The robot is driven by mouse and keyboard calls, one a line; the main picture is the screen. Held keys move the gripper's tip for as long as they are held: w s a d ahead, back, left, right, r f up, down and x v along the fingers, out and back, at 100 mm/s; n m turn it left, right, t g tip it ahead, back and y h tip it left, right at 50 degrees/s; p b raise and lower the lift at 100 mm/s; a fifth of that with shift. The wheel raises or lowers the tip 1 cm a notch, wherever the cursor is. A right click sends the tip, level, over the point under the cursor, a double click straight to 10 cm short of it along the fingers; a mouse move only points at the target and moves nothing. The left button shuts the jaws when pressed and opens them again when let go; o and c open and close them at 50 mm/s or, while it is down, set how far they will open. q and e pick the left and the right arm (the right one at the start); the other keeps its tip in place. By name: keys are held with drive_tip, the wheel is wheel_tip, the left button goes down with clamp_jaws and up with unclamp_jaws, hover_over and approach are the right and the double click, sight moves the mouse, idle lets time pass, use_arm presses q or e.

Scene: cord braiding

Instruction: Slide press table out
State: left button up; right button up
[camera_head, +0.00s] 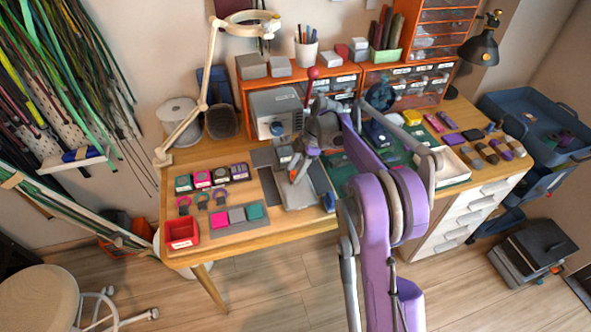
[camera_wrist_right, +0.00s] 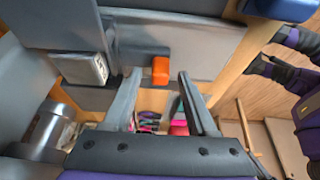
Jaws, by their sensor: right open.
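The press (camera_head: 275,112) is a grey machine with a red-knobbed lever at the back of the wooden workbench. My right gripper (camera_head: 297,166) is over the plate, just in front of the press. In the right wrist view the gripper (camera_wrist_right: 157,75) is open, one finger on each side of an orange tab (camera_wrist_right: 161,70) on a grey surface. The fingers look apart from the tab; contact cannot be told. My left gripper is out of view.
Colored stamp pads, rings and a red tray (camera_head: 182,232) lie left of the press. A green mat (camera_head: 345,178) lies right, partly behind my arm. An orange drawer unit (camera_head: 350,84) stands behind. A magnifier lamp (camera_head: 205,80) rises at the left.

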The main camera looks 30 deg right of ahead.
clamp_jaws()
idle(0.3)
drive_tip(key=s+a, duration=0.1)
drive_tip(key=s, duration=0.3)
drive_tip(key=s+a, duration=0.1)
drive_tip(key=s, duration=0.3)
drive_tip(key=s+a, duration=0.1)
drive_tip(key=s, duration=0.3)
drive_tip(key=shift+s+b, duration=0.35)
drive_tip(key=shift+s, duration=0.05)
unclamp_jaws()
drive_tip(key=shift+r, duration=0.15)
drive_tip(key=p+v, duration=0.1)
drive_tip(key=v, duration=0.9)
drive_tip(key=shift+r, duration=0.3)
